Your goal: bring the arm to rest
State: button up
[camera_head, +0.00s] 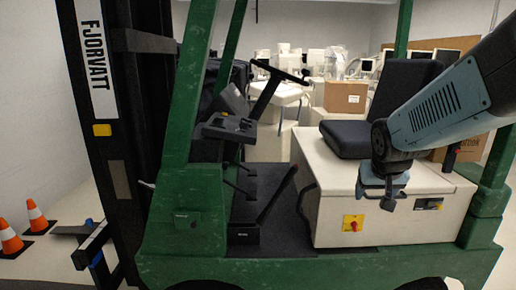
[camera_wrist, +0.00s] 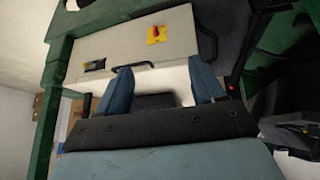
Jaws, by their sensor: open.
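My arm (camera_head: 440,108) reaches in from the upper right, in front of the seat side of a green forklift. My gripper (camera_head: 386,197) hangs downward in front of the beige box under the seat. It is to the right of the red switch on its yellow plate (camera_head: 353,223). In the wrist view my gripper (camera_wrist: 163,75) has its two blue fingers spread apart, with no object between them. The same red switch (camera_wrist: 156,35) shows beyond the fingers. I cannot tell how far the fingertips are from the beige box.
The forklift's green frame (camera_head: 170,215) has posts at left and right. The black seat (camera_head: 352,138) is just left of my arm. A steering wheel (camera_head: 280,72) stands further left. Orange cones (camera_head: 36,215) stand at far left. A cardboard box (camera_head: 345,97) is behind.

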jog(key=s+a+r+y, duration=0.1)
jog(key=s+a+r, duration=0.1)
jog(key=s, duration=0.4)
jog(key=s+a+r+n+y, duration=0.1)
jog(key=s+a+r, duration=0.2)
jog(key=s, duration=0.4)
jog(key=shift+s+a+r+n+g, duration=0.15)
jog(key=shift+s+r+n+g, duration=0.15)
jog(key=shift+r, duration=0.45)
